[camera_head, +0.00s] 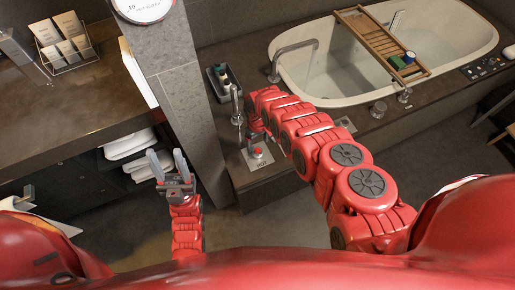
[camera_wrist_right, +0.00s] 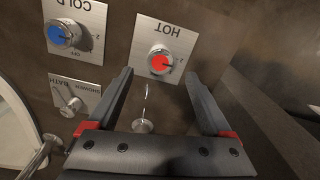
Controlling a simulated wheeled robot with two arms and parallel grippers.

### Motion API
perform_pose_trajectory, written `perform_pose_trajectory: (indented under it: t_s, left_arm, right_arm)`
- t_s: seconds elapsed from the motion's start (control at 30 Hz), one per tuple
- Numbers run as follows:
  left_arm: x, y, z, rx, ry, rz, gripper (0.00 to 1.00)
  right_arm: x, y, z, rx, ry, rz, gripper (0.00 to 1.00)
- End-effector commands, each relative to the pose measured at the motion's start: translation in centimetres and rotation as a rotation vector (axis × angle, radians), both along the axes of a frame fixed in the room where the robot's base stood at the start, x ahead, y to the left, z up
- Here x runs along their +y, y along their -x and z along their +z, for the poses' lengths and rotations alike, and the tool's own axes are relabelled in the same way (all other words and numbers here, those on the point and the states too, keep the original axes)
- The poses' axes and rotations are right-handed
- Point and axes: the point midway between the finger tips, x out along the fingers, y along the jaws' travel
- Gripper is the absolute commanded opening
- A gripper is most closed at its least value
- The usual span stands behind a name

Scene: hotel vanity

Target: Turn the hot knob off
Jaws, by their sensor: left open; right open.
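The hot knob (camera_wrist_right: 161,62) has a red face and sits on a metal plate marked HOT, upside down in the right wrist view. In the head view the hot knob (camera_head: 257,153) is on the ledge near the tub's left end. My right gripper (camera_wrist_right: 160,85) is open, its two fingers pointing toward the hot plate, with the knob between and just beyond the tips, apparently untouched. In the head view the right gripper is mostly hidden by its own arm. My left gripper (camera_head: 168,158) is open and empty, low by the shelf at left.
A blue cold knob (camera_wrist_right: 62,34) and a bath/shower selector (camera_wrist_right: 72,105) are beside the hot plate. A metal spout (camera_wrist_right: 144,124) lies close to the fingers. The bathtub (camera_head: 330,100) has a wooden tray (camera_head: 378,42) across it. A tiled pillar (camera_head: 180,85) stands between my arms.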

Motion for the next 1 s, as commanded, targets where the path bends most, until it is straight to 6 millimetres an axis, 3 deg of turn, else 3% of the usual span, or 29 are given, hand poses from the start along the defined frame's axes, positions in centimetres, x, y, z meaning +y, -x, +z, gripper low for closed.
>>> perform_pose_trajectory:
  t_s: [0.03,0.33,0.8,1.0]
  left_arm:
    - [0.0,0.0,-1.0,0.0,0.0,0.0,0.5]
    - [0.0,0.0,-3.9,0.001,0.0,0.0,0.5]
    - [0.0,0.0,-4.5,0.0,0.0,0.0,0.5]
    - [0.0,0.0,-4.5,0.0,0.0,0.0,0.5]
  right_arm:
    - [0.2,-0.1,-1.3,-0.003,-0.003,0.001,0.84]
    - [0.1,-0.1,-4.9,-0.003,-0.002,0.0,0.84]
    - [0.0,0.0,-5.5,-0.001,-0.001,0.001,0.84]
    - [0.0,0.0,-5.5,-0.002,-0.001,0.0,0.48]
